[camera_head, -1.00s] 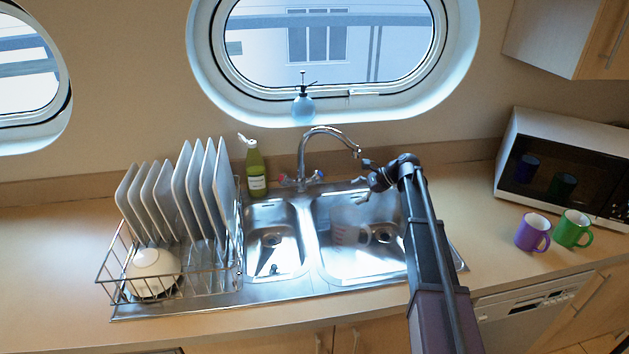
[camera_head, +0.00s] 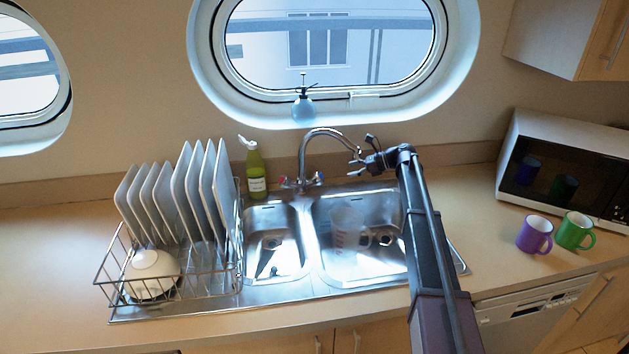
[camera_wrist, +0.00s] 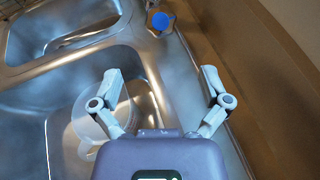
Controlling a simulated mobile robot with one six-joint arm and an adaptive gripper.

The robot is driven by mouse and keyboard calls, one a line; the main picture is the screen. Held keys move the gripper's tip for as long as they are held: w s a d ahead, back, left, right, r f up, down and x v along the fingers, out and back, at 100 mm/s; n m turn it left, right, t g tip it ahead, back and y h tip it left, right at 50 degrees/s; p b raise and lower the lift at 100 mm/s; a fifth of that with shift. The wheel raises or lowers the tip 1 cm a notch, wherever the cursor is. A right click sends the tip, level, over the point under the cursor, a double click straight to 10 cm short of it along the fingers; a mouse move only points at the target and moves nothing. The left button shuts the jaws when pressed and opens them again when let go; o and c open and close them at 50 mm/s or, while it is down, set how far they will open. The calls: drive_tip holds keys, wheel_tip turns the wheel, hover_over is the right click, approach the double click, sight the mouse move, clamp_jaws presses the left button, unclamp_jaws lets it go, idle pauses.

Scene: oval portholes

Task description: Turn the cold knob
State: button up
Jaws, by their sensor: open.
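The cold knob (camera_head: 318,178) is at the right of the tap's base, behind the sink. Its blue cap (camera_wrist: 160,20) faces up at the top centre of the wrist view. The tap (camera_head: 303,150) has a tall curved spout. A second knob (camera_head: 284,180), reddish, is at the left of the tap's base. My gripper (camera_head: 354,167) is right of the cold knob, near the spout's end and above the back of the right basin. In the wrist view its fingers (camera_wrist: 161,74) are spread and empty. The cold knob lies beyond the fingertips, apart from them.
A clear jug (camera_head: 342,228) stands in the right basin (camera_head: 385,268). A green bottle (camera_head: 256,172) stands left of the tap. A dish rack (camera_head: 110,268) holds plates and a bowl. Purple (camera_head: 533,234) and green (camera_head: 573,231) mugs stand by the microwave (camera_head: 570,160).

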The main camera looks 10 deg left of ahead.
sight(323, 177)
drive_tip(key=b+x, duration=0.5)
drive_tip(key=x, duration=0.8)
drive_tip(key=shift+a+f, duration=0.15)
drive_tip(key=c, duration=1.1)
